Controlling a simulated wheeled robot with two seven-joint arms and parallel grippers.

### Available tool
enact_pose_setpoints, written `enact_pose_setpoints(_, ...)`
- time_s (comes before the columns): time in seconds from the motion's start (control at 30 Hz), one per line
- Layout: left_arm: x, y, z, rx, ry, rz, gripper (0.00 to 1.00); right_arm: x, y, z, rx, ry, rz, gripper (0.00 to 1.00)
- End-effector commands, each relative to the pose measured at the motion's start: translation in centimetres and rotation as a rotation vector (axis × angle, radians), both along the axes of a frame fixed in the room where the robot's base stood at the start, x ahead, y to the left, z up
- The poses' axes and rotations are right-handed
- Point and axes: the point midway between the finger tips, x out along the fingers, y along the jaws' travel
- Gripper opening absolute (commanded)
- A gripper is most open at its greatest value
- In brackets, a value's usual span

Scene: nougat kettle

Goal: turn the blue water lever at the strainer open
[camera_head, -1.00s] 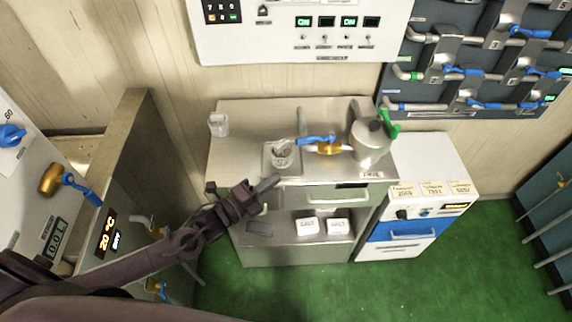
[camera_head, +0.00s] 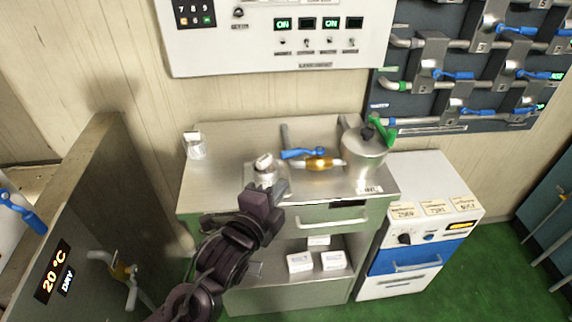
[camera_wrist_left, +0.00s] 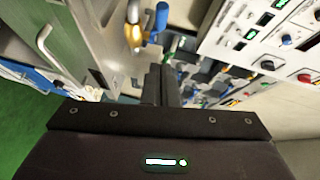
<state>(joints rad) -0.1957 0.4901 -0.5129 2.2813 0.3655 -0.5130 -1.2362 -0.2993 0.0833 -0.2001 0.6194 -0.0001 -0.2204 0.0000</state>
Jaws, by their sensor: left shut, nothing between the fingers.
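The blue lever (camera_head: 303,153) sits on a brass valve (camera_head: 322,163) above the back of the steel counter, its handle pointing left, roughly along the pipe. The strainer (camera_head: 266,172) looks to be the small metal vessel at the sink, left of the valve. My left gripper (camera_head: 262,200) is shut and empty in front of the vessel, below and left of the lever, and apart from the lever. In the left wrist view the blue lever (camera_wrist_left: 161,18) and brass valve (camera_wrist_left: 134,36) lie beyond the shut fingertips (camera_wrist_left: 160,72). My right gripper is not in view.
A white panel (camera_head: 280,55) hangs above. A partition (camera_head: 75,190) stands at left, a white and blue cabinet (camera_head: 420,225) at right.

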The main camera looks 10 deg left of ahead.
Motion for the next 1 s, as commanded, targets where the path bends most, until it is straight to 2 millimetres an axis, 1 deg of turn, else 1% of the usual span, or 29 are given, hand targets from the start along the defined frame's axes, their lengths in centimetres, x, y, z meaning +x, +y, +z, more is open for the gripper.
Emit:
enact_pose_setpoints(0.03, 1.2, -0.3, 0.2, -0.001, -0.003, 0.001, 0.00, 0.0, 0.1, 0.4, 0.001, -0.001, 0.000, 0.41)
enact_pose_setpoints(0.1, 2.7, -0.7, -0.1, -0.002, -0.001, 0.002, 0.00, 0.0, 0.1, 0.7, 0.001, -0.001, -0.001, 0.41)
enact_pose_setpoints(0.3, 6.7, -1.7, -0.7, -0.001, -0.002, 0.000, 0.00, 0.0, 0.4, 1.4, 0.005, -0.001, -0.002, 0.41)
enact_pose_setpoints(0.4, 8.0, -0.7, -1.1, 0.002, 0.000, 0.002, 0.00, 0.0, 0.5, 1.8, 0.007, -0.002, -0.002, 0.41)
enact_pose_setpoints(0.5, 9.0, -0.1, -1.4, 0.001, 0.001, 0.001, 0.00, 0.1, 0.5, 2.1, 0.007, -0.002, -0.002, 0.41)
enact_pose_setpoints(0.63, 9.6, 0.3, -1.6, 0.000, 0.000, -0.001, 0.00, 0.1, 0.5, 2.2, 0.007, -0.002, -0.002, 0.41)
enact_pose_setpoints(1.0, 9.8, 0.4, -1.7, 0.000, 0.000, -0.001, 0.00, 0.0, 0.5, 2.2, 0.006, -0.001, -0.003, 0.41)
